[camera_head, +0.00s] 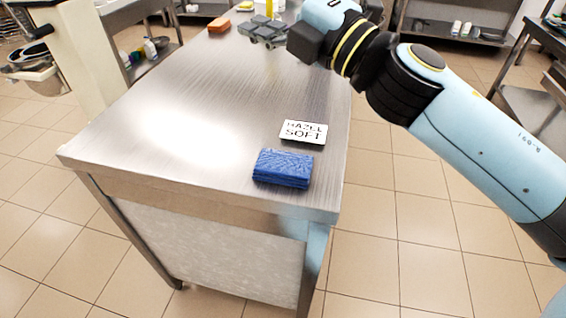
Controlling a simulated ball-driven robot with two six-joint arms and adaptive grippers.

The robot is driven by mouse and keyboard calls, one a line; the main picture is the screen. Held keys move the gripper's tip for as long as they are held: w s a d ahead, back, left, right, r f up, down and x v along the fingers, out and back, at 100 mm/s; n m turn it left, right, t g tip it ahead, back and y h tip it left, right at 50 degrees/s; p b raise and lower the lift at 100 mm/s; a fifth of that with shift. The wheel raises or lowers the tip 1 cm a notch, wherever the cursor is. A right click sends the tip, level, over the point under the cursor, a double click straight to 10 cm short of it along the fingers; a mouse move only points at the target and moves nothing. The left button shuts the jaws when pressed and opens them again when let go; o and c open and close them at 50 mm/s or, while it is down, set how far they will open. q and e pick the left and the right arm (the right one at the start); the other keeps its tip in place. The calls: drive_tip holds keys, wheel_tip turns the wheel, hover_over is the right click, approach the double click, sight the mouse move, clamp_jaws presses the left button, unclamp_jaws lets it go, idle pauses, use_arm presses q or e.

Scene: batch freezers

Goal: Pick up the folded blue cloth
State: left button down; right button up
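The folded blue cloth (284,169) lies flat near the front right corner of the steel table (130,150), its layers stacked in a neat block. My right arm comes in from the right, and my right gripper (258,32) is above the far part of the table, well beyond the cloth. Its grey fingers look spread apart, with nothing seen between them. My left gripper is not in view.
A white card reading "HAZEL SOFT" (303,131) lies just behind the cloth. An orange block (219,25) sits at the table's far left edge. A yellow item (269,8) stands at the back. The table's middle and left are clear.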

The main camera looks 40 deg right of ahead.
drive_tip(key=a+n+g+y, duration=0.4)
drive_tip(key=a+n+y, duration=0.2)
drive_tip(key=n, duration=0.3)
drive_tip(key=n+g+h+p, duration=0.1)
drive_tip(key=n+g+h, duration=0.7)
drive_tip(key=n+g, duration=0.45)
approach(284, 162)
drive_tip(key=shift+g, duration=0.45)
drive_tip(key=x, duration=0.4)
drive_tip(key=shift+w+a, duration=0.15)
drive_tip(key=shift+w, duration=0.15)
drive_tip(key=shift+p+x, duration=0.85)
drive_tip(key=shift+x, duration=1.9)
drive_tip(key=c, duration=1.3)
drive_tip(key=shift+o, duration=0.2)
drive_tip(key=shift+r, duration=0.1)
